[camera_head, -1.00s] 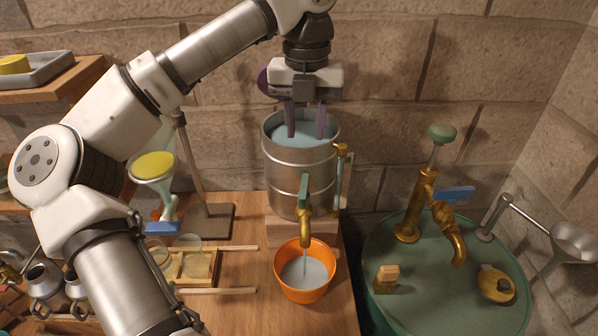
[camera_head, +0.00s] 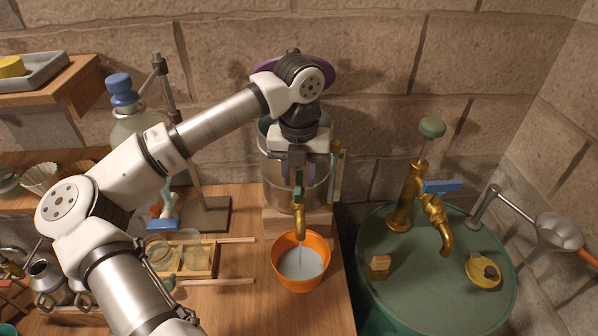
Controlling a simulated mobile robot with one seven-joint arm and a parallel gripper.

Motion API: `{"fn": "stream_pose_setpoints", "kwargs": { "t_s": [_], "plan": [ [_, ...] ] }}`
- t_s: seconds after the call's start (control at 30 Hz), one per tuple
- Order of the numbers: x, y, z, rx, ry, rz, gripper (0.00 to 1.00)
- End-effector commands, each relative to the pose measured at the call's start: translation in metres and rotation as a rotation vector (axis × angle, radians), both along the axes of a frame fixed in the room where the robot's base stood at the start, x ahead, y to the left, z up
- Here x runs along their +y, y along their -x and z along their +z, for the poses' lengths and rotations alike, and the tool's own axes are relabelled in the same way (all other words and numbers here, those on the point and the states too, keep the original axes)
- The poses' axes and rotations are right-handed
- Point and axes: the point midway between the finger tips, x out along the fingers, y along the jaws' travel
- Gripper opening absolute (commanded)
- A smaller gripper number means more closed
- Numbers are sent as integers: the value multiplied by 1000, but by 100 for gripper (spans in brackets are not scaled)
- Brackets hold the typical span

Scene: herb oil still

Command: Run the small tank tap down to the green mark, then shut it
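The small metal tank (camera_head: 270,172) stands on a wooden block, its upper part largely hidden by my arm. Its brass tap (camera_head: 300,226) has an upright green handle (camera_head: 298,192), and a thin stream falls from the spout. An orange bowl (camera_head: 278,277) below holds pale liquid. A sight tube (camera_head: 337,172) runs up the tank's right side; I cannot make out a green mark on it. My gripper (camera_head: 299,178) points down in front of the tank, just above the tap handle.
A green drum (camera_head: 430,290) on the right carries a larger brass tap (camera_head: 436,212) with a blue handle. A wooden frame (camera_head: 200,260) lies left of the bowl. A stand (camera_head: 208,218) and glassware are behind my arm. Bare tabletop shows around the bowl.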

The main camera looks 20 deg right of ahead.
Motion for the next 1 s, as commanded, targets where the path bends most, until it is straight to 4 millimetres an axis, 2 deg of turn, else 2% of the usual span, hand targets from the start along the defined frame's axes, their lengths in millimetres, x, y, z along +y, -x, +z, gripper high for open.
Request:
{"fn": "stream_pose_setpoints", "kwargs": {
  "t_s": [0.03, 0.3, 0.67, 1.0],
  "plan": [
    [0, 0, 0, 0, 0, 0, 34],
    [0, 0, 0, 0, 0, 0, 0],
    [0, 0, -1, 1, -1, -32, 0],
    [-1, 1, -4, -1, -2, -242, 0]
  ]
}}
